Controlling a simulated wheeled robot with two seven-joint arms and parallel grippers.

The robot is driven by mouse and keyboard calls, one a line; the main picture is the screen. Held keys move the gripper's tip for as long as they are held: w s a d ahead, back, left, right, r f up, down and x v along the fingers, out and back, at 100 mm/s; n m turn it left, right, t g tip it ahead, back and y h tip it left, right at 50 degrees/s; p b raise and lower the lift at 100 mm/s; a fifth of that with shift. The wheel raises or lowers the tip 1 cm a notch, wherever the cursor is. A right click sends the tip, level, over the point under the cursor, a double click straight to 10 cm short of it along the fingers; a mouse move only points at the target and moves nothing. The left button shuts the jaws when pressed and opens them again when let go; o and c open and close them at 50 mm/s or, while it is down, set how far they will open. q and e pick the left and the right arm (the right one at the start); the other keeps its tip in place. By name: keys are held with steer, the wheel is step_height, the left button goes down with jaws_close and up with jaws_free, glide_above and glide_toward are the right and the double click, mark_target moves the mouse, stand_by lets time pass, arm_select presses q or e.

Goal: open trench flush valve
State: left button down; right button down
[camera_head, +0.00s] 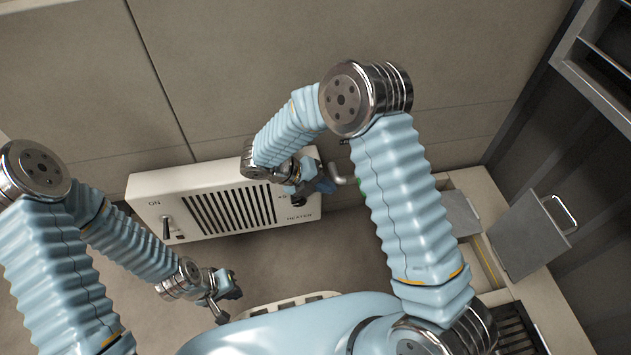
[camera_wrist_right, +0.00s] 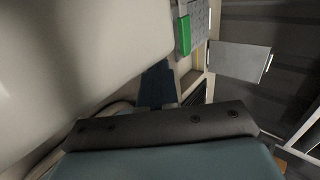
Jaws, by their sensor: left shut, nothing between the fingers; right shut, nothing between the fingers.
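I cannot make out a trench flush valve for certain. A green piece (camera_wrist_right: 184,35) also shows in the right wrist view, beside a grey panel. My right gripper is shut and empty, in front of the heater's right end; I cannot tell if it touches anything. My left gripper (camera_head: 228,292) is shut and empty, low at the left above the floor, apart from the heater.
A cream wall heater (camera_head: 230,200) with a dark grille and a lever (camera_head: 166,228) stands behind my arms. At the right is a grey hinged panel (camera_head: 530,235) with a handle (camera_head: 560,212), beside a cream ledge. Bare floor (camera_head: 275,265) lies between the grippers.

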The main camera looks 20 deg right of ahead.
arm_select(q)
steer(key=shift+d+f+b, duration=0.1)
steer(key=shift+f+b, duration=0.3)
steer(key=shift+f, duration=0.15)
arm_select(e)
steer(key=d+f, duration=0.2)
steer(key=d, duration=0.4)
steer(key=shift+s+d+f, duration=0.15)
steer(key=shift+s+d, duration=0.05)
steer(key=shift+d, duration=0.05)
arm_select(q)
steer(key=shift+s, duration=0.1)
